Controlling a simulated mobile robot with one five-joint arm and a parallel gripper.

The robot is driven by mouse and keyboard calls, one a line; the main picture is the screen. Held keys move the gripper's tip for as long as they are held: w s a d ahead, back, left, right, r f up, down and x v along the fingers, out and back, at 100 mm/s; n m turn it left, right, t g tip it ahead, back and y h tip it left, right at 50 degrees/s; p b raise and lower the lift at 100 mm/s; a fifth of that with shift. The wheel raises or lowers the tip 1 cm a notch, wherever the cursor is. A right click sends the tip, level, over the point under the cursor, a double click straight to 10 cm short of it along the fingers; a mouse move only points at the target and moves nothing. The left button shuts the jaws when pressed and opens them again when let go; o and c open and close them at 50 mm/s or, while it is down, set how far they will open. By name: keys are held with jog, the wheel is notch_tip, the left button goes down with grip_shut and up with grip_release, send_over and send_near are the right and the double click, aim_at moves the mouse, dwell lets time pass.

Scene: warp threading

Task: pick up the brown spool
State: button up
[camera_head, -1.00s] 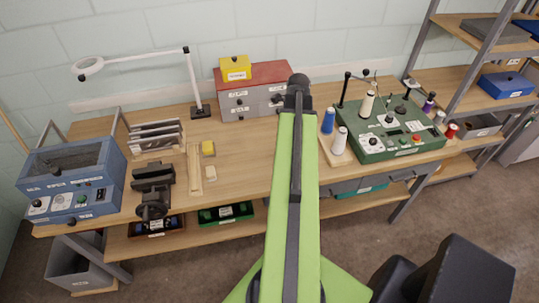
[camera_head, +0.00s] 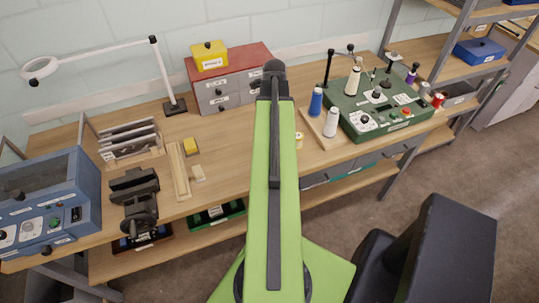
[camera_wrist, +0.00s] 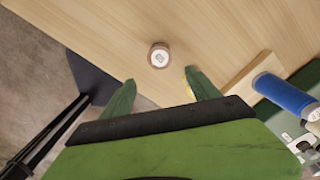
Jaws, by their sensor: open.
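The brown spool (camera_wrist: 158,56) stands on the wooden bench in the wrist view, seen from above with a pale label on its top. My gripper (camera_wrist: 160,90) is open, its two green fingers spread apart. The spool appears just beyond the fingertips, between their lines, with nothing held. In the head view my green arm reaches over the bench and hides the gripper. A small pale round thing (camera_head: 299,139) shows at the arm's right edge there; I cannot tell whether it is this spool.
A blue spool (camera_head: 316,101) and a white spool (camera_head: 331,122) stand on a wooden board right of my arm, beside a green machine (camera_head: 383,108). The blue spool also lies near the right finger in the wrist view (camera_wrist: 284,94). A red-topped drawer box (camera_head: 232,78) stands behind.

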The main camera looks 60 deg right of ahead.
notch_tip(320, 180, down, 7)
jog(key=b, duration=0.5)
jog(key=shift+w+r, duration=0.1)
jog(key=shift+r, duration=0.2)
jog(key=f+b, duration=0.5)
jog(key=shift+w+f, duration=0.2)
jog(key=shift+w, duration=0.15)
jog(key=shift+r, duration=0.2)
jog(key=c, duration=1.4)
